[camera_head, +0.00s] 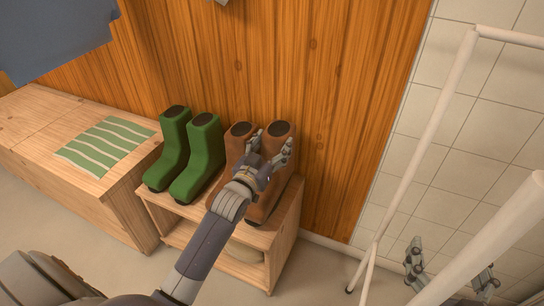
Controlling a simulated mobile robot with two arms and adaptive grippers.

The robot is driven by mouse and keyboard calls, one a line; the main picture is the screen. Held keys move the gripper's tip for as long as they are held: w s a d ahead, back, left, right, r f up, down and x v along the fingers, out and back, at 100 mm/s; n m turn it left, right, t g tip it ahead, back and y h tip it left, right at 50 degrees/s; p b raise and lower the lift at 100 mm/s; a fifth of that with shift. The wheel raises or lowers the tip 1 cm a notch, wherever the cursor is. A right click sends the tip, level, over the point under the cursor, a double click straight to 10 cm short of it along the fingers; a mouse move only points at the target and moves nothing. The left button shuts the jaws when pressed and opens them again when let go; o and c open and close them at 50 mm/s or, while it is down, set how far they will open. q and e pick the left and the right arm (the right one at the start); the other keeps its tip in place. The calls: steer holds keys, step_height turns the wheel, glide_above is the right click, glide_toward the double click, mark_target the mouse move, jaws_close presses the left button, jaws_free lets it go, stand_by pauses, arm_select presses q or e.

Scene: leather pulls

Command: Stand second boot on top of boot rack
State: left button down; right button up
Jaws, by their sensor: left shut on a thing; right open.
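A wooden boot rack (288,232) stands against the plank wall, with two green boots (173,150) upright on its top at the left. Two brown boots are on its top at the right: the left brown boot (238,130) is partly hidden by my arm, and the right brown boot (280,129) stands beside it, upright. My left gripper (269,150) is shut on the right brown boot's shaft. My forearm hides much of both brown boots' lower parts, so full contact with the rack is unclear. My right gripper (450,271) is open at lower right, partly behind a white pole.
A wooden bench (50,122) with a green striped cloth (106,145) adjoins the rack at left. A pale rounded object (243,251) lies on the rack's lower shelf. A white tubular frame (416,150) stands at right. Blue fabric (55,35) hangs at upper left.

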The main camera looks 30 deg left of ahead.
mark_target(272, 155)
arm_select(q)
step_height(272, 155, down, 3)
steer(key=shift+f+b, duration=0.2)
steer(key=shift+b, duration=0.55)
arm_select(e)
step_height(272, 155, up, 7)
steer(key=t+y, duration=0.1)
steer(key=t, duration=0.3)
steer(key=shift+s+a+r, duration=0.2)
steer(key=shift+s+a, duration=0.1)
steer(key=shift+a, duration=0.1)
arm_select(q)
steer(key=shift+f, duration=0.1)
steer(key=shift+c, duration=2)
jaws_free()
steer(key=shift+f, duration=0.1)
